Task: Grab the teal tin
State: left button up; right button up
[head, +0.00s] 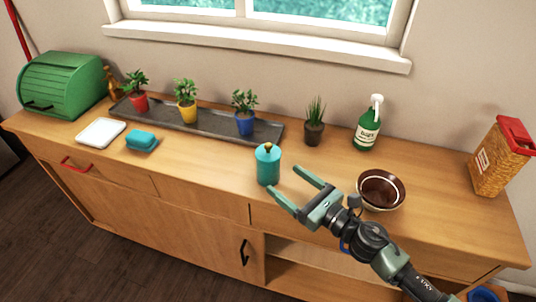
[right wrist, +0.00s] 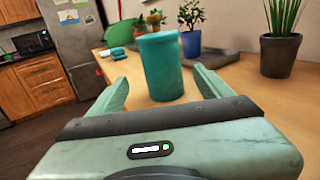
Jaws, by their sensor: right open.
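The teal tin (head: 268,167) is a small cylinder with a lid and a dark and gold knob. It stands upright on the wooden counter, near its front edge. My right gripper (head: 289,183) is open just to the right of the tin in the head view, its fingers pointing toward it. In the right wrist view the tin (right wrist: 161,67) stands ahead, between and beyond the open fingertips of the gripper (right wrist: 165,88). I see no contact. Its knob is not visible in the right wrist view. My left gripper is not in view.
A brown bowl (head: 381,190) stands right of the tin, near my right arm. Behind are a dark tray (head: 209,129) with potted plants, a grassy pot (head: 314,131) and a green bottle (head: 367,129). Counter left of the tin is clear up to a teal sponge (head: 141,139).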

aim_at(276, 170)
jog(key=shift+w, duration=0.35)
jog(key=shift+w+a+r, duration=0.15)
jog(key=shift+w, duration=0.1)
jog(key=shift+w+a+r+p, duration=0.15)
jog(key=shift+w+a+p, duration=0.2)
jog(key=shift+a, duration=0.15)
jog(key=shift+w+a+r+p, duration=0.15)
jog(key=shift+w+a+p, duration=0.15)
jog(key=shift+a, duration=0.2)
jog(key=p+x, duration=0.1)
jog(key=x, duration=0.2)
jog(key=shift+w+a+f, duration=0.1)
jog(key=shift+w+a, duration=0.1)
jog(key=shift+w, duration=0.15)
jog(key=shift+w+a, duration=0.25)
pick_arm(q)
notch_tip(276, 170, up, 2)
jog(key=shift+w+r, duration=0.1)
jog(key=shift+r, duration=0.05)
pick_arm(e)
jog(key=c, duration=1.5)
